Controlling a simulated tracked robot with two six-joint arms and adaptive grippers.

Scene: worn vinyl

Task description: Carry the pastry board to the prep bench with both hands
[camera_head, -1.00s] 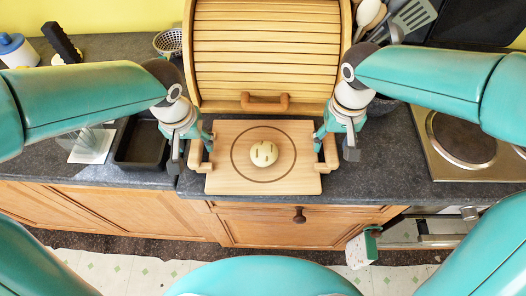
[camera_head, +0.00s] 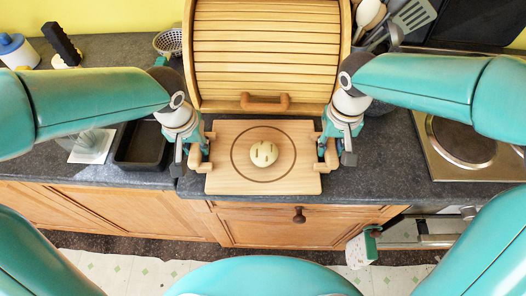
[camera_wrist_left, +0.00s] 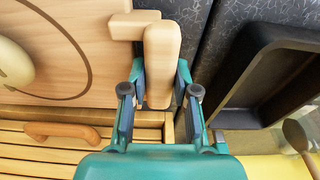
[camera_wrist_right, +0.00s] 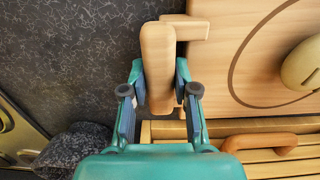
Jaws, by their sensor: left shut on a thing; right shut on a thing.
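The pale wooden pastry board (camera_head: 225,180) lies on the grey counter in front of the roll-top bread bin. A dark ring is marked on it, and a round cream dough ball (camera_head: 264,154) sits inside the ring. My left gripper (camera_head: 196,146) is shut on the board's left handle (camera_wrist_left: 161,60), which shows between its fingers in the left wrist view. My right gripper (camera_head: 330,148) is shut on the right handle (camera_wrist_right: 157,65), between its fingers in the right wrist view. The board looks flat. I cannot make out a prep bench for certain.
The wooden bread bin (camera_head: 265,50) with its brown handle stands close behind the board. A dark tray (camera_head: 141,147) is to the left, beside a white coaster (camera_head: 91,147). A hob (camera_head: 465,145) is to the right. Cupboards and an oven front lie below the counter edge.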

